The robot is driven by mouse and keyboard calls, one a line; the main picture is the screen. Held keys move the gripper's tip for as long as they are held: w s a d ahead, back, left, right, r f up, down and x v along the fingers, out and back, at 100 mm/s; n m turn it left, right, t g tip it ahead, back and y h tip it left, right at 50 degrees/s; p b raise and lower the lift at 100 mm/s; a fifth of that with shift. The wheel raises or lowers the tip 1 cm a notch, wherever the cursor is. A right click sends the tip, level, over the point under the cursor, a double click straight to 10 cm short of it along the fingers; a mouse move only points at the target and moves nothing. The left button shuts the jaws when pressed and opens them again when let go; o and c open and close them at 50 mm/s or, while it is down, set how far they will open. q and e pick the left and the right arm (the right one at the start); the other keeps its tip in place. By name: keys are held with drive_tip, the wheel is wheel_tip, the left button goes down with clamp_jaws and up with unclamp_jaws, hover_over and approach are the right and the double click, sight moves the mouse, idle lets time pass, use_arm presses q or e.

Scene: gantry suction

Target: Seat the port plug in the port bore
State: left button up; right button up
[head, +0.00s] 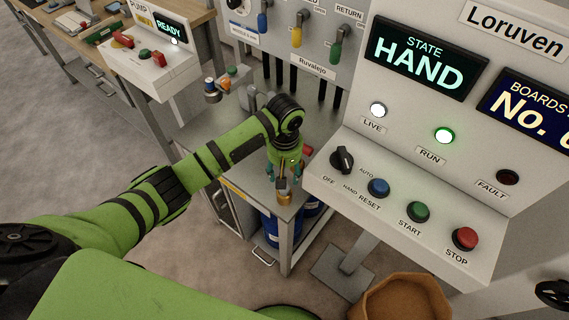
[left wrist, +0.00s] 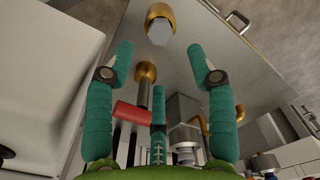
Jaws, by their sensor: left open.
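My left gripper (head: 282,180) is over the near end of the grey metal bench (head: 240,172), pointing down. Its teal fingers are spread in the left wrist view (left wrist: 160,52), with nothing between them. A brass round piece with a grey hex part (left wrist: 160,20) lies just beyond the fingertips, near the bench corner; the brass also shows in the head view (head: 285,199). A second brass piece (left wrist: 146,72) on a grey stem is nearer the palm, beside a red cylinder (left wrist: 133,110). I cannot tell which brass piece is the plug or the bore. My right gripper is out of view.
A control panel (head: 420,190) with knob and buttons stands close on the right of the gripper. A white pump box (head: 150,60) and a panel of coloured handles (head: 300,65) are behind. Blue drums (head: 270,228) stand under the bench. A brown bin (head: 405,300) is in front.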

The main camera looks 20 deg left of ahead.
use_arm(q)
drive_tip(key=shift+r, duration=1.6)
